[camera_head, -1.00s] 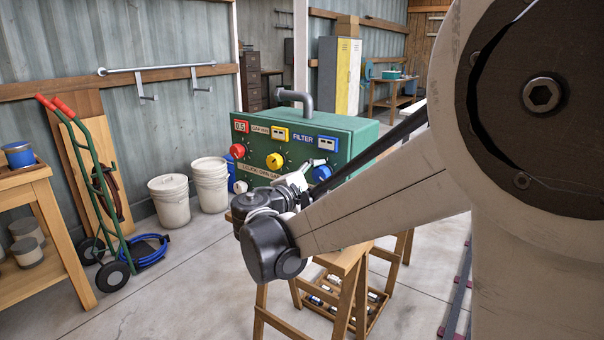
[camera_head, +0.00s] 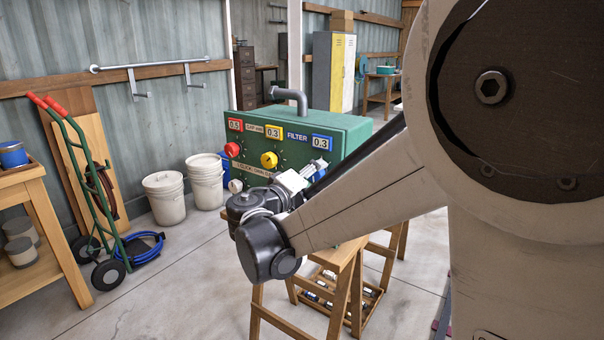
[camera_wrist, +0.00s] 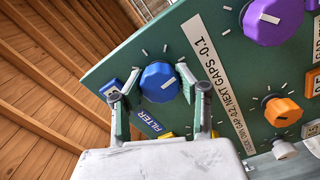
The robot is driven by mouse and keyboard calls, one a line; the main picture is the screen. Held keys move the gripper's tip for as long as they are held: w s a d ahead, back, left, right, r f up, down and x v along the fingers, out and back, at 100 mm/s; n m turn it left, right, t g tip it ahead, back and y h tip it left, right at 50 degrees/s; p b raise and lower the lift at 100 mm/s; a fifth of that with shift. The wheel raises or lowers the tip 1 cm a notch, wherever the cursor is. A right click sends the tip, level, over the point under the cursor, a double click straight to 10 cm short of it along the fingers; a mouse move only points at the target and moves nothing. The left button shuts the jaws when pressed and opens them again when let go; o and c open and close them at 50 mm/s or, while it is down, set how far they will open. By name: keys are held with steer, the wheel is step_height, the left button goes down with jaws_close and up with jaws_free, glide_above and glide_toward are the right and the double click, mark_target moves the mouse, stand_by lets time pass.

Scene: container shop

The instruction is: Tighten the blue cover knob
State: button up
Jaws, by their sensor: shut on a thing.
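The green panel box (camera_head: 345,130) stands on a wooden trestle. In the wrist view, the blue knob (camera_wrist: 159,82) has a white pointer mark and sits on the green panel face near its edge, by the FILTER label. My gripper (camera_wrist: 159,92) reaches it from below in that view, one finger on each side, shut on the knob. In the head view, my wrist and gripper (camera_head: 300,178) are in front of the panel's right part and the blue knob is mostly hidden. Above it, the blue display (camera_head: 321,142) reads 0.3.
A red knob (camera_head: 232,149) and yellow knob (camera_head: 269,160) are left on the panel. Purple (camera_wrist: 272,20) and orange (camera_wrist: 283,111) knobs show in the wrist view. A bent grey pipe (camera_head: 291,96) rises from the box top. White buckets (camera_head: 165,200) and a hand truck (camera_head: 92,180) stand left.

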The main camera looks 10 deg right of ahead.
steer(key=shift+m, duration=0.8)
steer(key=o, duration=1.2)
steer(key=v, duration=1.2)
